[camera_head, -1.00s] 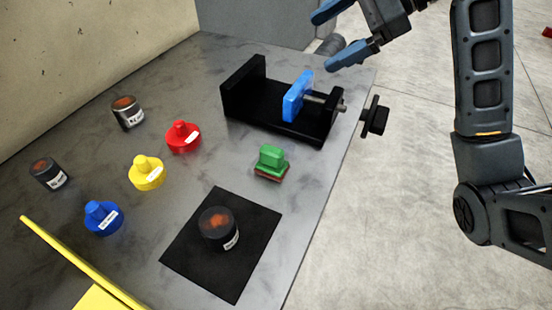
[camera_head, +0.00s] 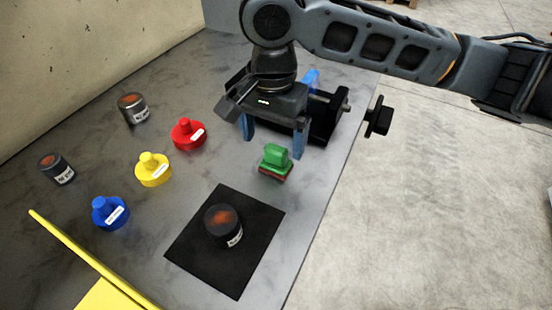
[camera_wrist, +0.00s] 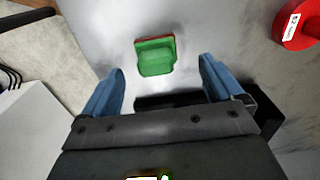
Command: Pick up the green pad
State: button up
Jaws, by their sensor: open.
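The green pad (camera_head: 276,158) is a small green block with a knob-like top and a reddish-brown bottom layer. It rests on the grey table, right of the red knobbed piece and behind the black mat. My gripper (camera_head: 273,148) is open and empty, pointing down above the table just behind the pad. In the wrist view the green pad (camera_wrist: 156,56) lies ahead of the two blue fingers (camera_wrist: 162,88), roughly centred between them and apart from both.
A black vise (camera_head: 325,120) stands behind my gripper, partly hidden by it. Red (camera_head: 188,134), yellow (camera_head: 153,170) and blue (camera_head: 110,212) knobbed pieces stand to the left. A dark jar (camera_head: 223,226) sits on the black mat (camera_head: 190,250). The table's right edge is close to the pad.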

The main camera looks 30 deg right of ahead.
aim_at(276, 148)
jog(key=shift+s+d+f, duration=0.1)
jog(key=shift+s+f, duration=0.05)
jog(key=shift+f, duration=1.25)
jog(key=shift+s+d+f, duration=0.1)
jog(key=shift+f, duration=1.25)
jog(key=shift+c, duration=0.4)
jog(key=c, duration=1.1)
jog(key=shift+r, duration=0.1)
jog(key=shift+a+r, duration=0.1)
jog(key=shift+r, duration=0.5)
notch_tip(276, 148, up, 3)
jog(key=shift+f, duration=0.15)
jog(key=s+d+r, duration=0.2)
jog(key=d, duration=0.1)
jog(key=s+d+r, duration=0.2)
jog(key=d, duration=0.1)
jog(key=s+d+r, duration=0.2)
jog(key=d+r, duration=0.1)
jog(key=d, duration=0.1)
jog(key=shift+d+b, duration=0.1)
jog(key=shift+b, duration=0.2)
